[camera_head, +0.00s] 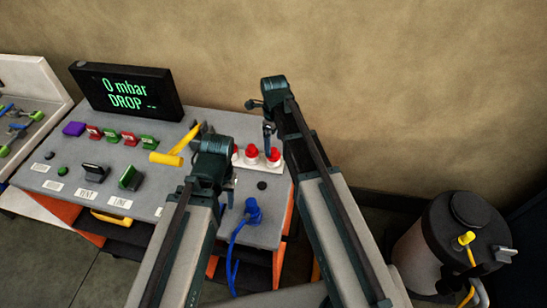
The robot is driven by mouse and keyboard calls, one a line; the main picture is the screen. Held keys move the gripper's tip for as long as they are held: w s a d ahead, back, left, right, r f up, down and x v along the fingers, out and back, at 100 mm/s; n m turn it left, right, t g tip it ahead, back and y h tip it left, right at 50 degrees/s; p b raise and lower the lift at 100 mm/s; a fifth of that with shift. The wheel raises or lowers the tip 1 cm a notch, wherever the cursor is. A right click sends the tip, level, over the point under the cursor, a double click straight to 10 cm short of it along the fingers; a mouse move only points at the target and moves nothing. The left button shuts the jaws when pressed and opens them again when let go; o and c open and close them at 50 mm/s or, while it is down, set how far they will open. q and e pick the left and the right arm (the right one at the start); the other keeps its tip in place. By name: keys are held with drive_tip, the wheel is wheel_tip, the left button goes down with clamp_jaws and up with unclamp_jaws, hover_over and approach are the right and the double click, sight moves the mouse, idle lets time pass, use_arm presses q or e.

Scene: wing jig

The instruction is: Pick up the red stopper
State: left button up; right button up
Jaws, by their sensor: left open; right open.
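Several red stoppers (251,152) stand in a row on a white block (244,165) at the right rear of the grey console. The left end of the row is partly hidden by my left gripper. My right gripper (262,116) is open and empty, above and behind the stoppers, with a gap to them in the picture. My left gripper (208,150) is open over the console, left of the stoppers and close to a yellow handle (172,157). Its fingertips are hard to make out against the dark parts behind.
The console carries a display (126,92) reading "0 mbar DROP --", red and green clips (127,138), a purple block (74,129), black and green levers and a blue plug (253,210) with a hose. A dark tank (440,245) stands on the right. A wall is behind.

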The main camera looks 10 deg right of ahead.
sight(273, 149)
use_arm(q)
wheel_tip(273, 149, down, 5)
drive_tip(key=b, duration=0.5)
drive_tip(key=shift+f, duration=0.1)
use_arm(e)
drive_tip(key=f, duration=0.5)
drive_tip(key=shift+w+a+f, duration=0.1)
drive_tip(key=shift+w+a, duration=0.05)
drive_tip(key=shift+w, duration=0.15)
drive_tip(key=shift+c, duration=0.2)
drive_tip(key=c, duration=1.4)
